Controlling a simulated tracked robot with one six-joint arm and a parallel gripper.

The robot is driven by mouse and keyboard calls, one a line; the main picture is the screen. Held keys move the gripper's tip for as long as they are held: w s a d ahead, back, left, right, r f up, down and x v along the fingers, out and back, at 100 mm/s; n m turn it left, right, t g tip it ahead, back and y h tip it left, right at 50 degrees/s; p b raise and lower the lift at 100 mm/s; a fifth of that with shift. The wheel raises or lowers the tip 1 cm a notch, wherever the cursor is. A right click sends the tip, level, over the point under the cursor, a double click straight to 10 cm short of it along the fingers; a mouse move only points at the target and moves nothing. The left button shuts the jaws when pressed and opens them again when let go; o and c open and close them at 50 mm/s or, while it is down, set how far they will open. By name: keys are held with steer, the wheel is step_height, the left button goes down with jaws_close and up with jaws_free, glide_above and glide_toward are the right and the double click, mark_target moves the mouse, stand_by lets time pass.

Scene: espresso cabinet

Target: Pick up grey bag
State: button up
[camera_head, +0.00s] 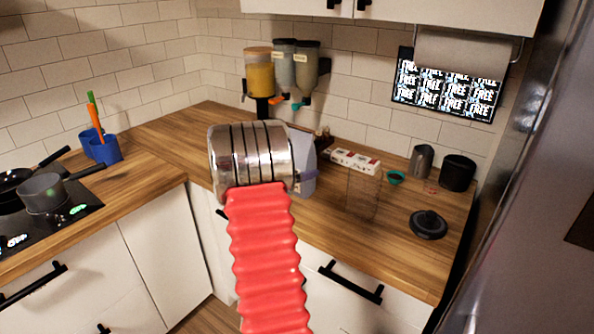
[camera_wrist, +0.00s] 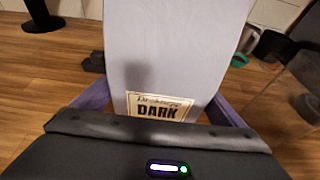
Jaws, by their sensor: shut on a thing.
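The grey bag (camera_wrist: 175,50) fills the middle of the wrist view, pale grey with a label reading "DARK" near its lower part. My gripper (camera_wrist: 160,105) has its purple fingers on both sides of the bag and is shut on it. In the head view, part of the bag (camera_head: 303,150) shows to the right of my metal wrist, which hides much of it. I cannot tell whether the bag's bottom touches the counter.
On the wooden counter (camera_head: 330,235) to the right are a clear container (camera_head: 363,192), a dark round lid (camera_head: 428,224), a metal jug (camera_head: 421,162) and a black canister (camera_head: 457,172). Dispensers (camera_head: 297,68) hang at the back wall. A stove (camera_head: 60,218) with pans is at left.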

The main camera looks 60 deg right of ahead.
mark_target(295, 141)
step_height(295, 141, up, 10)
steer(key=shift+r, duration=0.1)
stand_by(0.4)
stand_by(0.5)
steer(key=w+a+f+n+t, duration=0.2)
steer(key=w+a+t, duration=0.1)
steer(key=w+a, duration=0.55)
steer(key=w+a+f+n+t+y, duration=0.1)
steer(key=w+a+f+n+t, duration=0.15)
steer(key=w+a, duration=0.65)
steer(key=w+a+f+n+t, duration=0.2)
steer(key=w+a+n+t, duration=0.15)
steer(key=a, duration=0.95)
steer(key=a+f+n+t+y, duration=0.3)
steer(key=a+n+y, duration=0.1)
steer(key=a, duration=1.4)
steer(key=a+f+n+t+y, duration=0.3)
steer(key=a+f+n+y, duration=0.1)
steer(key=a, duration=1.4)
steer(key=shift+a+t+y, duration=0.3)
steer(key=shift+a+y, duration=0.05)
steer(key=shift+y, duration=0.05)
